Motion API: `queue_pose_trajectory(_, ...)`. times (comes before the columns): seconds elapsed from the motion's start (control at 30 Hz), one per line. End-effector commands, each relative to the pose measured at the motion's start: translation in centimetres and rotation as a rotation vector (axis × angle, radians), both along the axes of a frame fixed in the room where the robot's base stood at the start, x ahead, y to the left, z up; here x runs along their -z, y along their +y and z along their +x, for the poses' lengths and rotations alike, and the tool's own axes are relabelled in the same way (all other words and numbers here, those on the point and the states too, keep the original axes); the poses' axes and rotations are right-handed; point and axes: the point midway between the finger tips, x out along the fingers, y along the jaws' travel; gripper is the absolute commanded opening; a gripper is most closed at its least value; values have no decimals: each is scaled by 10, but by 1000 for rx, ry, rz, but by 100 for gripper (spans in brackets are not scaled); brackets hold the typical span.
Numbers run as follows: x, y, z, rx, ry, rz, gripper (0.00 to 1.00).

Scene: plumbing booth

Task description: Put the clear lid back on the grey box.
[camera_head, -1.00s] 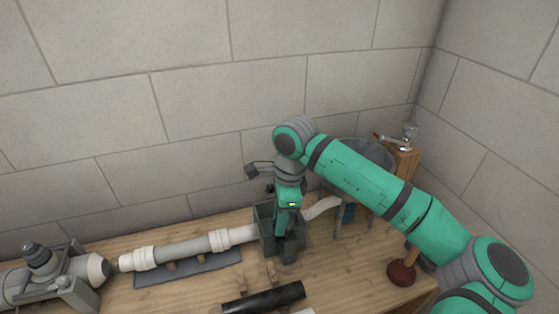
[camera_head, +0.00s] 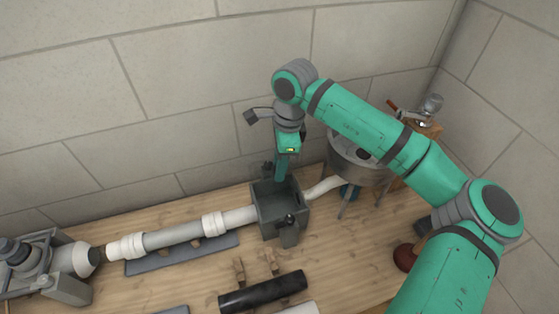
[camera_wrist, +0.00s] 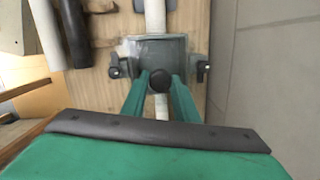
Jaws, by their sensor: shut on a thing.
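The grey box (camera_head: 264,217) stands on the bench against the wall side, with pipes at its left and right. It also shows in the wrist view (camera_wrist: 152,46), with a dark-knobbed latch on each side. My gripper (camera_head: 280,178) points down above the back of the box. In the wrist view my two green fingers (camera_wrist: 159,84) close around the round black knob (camera_wrist: 159,79) of the clear lid. The clear pane is hard to make out; only faint traces show around the fingers. I cannot tell its exact tilt or gap to the box rim.
A white pipe (camera_head: 168,236) runs left from the box over a grey mat (camera_head: 190,257). A round metal basin (camera_head: 357,168) stands close on the right. A black tube (camera_head: 262,292) lies in front. The wall is just behind the box.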

Motion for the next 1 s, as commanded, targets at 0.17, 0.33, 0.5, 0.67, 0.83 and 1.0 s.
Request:
queue_pose_trajectory(0.17, 9, 0, 0, 0, 0, 0, 0)
queue_pose_trajectory(0.33, 18, 0, 0, 0, -1, 1, 0)
queue_pose_trajectory(0.5, 27, 0, 0, 0, 0, 0, 0)
queue_pose_trajectory(0.67, 35, 0, 0, 0, 0, 0, 0)
queue_pose_trajectory(0.83, 43, 0, 0, 0, -1, 1, 0)
queue_pose_trajectory(1.0, 52, 0, 0, 0, 0, 0, 0)
